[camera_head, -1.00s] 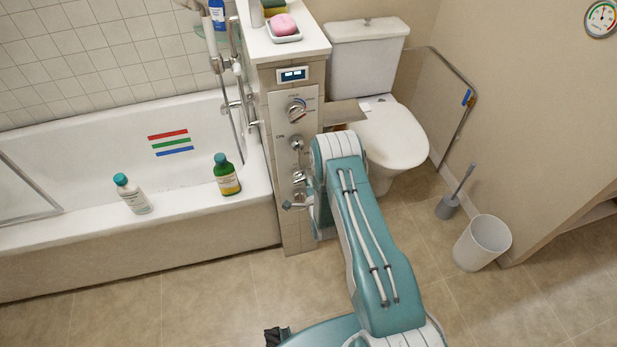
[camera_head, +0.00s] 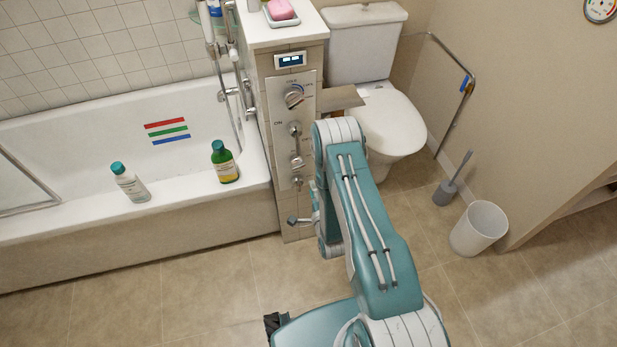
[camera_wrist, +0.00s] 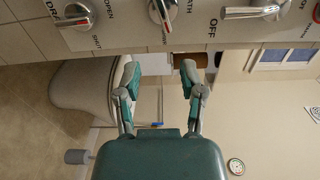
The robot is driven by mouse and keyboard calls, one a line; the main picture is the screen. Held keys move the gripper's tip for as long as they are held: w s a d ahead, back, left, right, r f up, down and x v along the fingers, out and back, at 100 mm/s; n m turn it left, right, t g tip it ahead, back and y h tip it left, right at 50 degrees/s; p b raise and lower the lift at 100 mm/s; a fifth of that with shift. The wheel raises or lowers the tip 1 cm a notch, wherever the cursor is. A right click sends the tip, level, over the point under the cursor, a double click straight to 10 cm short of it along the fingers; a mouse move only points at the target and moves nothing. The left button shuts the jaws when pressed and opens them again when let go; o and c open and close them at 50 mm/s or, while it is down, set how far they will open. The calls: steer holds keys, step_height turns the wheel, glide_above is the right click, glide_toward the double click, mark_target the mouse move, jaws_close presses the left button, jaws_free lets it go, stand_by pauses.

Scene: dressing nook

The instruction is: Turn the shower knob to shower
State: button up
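The shower knob appears to be the metal knob marked BATH (camera_wrist: 161,12) at the top middle of the wrist view. In the head view it shows low on the grey control panel (camera_head: 281,112). In the head view my gripper (camera_head: 303,220) is small, beside the panel's lower end and partly hidden by my arm.
An OFF lever (camera_wrist: 254,12) and a drain knob (camera_wrist: 76,15) flank the knob. The bathtub (camera_head: 90,222) with a green bottle (camera_head: 225,165) and white bottle (camera_head: 131,184) is left. The toilet (camera_head: 392,122) and bin (camera_head: 479,229) are right. Floor in front is open.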

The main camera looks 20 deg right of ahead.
mark_target(298, 165)
steer(key=shift+s, duration=0.9)
steer(key=o, duration=0.4)
steer(key=shift+o, duration=1.4)
steer(key=shift+n, duration=0.3)
steer(key=w+n, duration=0.4)
steer(key=n, duration=0.3)
steer(key=w+a+n, duration=0.1)
steer(key=w+n, duration=0.3)
steer(key=n, duration=0.2)
steer(key=w+a+n, duration=0.1)
steer(key=w+n, duration=0.3)
steer(key=n, duration=0.3)
steer(key=shift+w+r+n, duration=0.1)
steer(key=shift+w+n, duration=0.05)
steer(key=shift+n, duration=0.15)
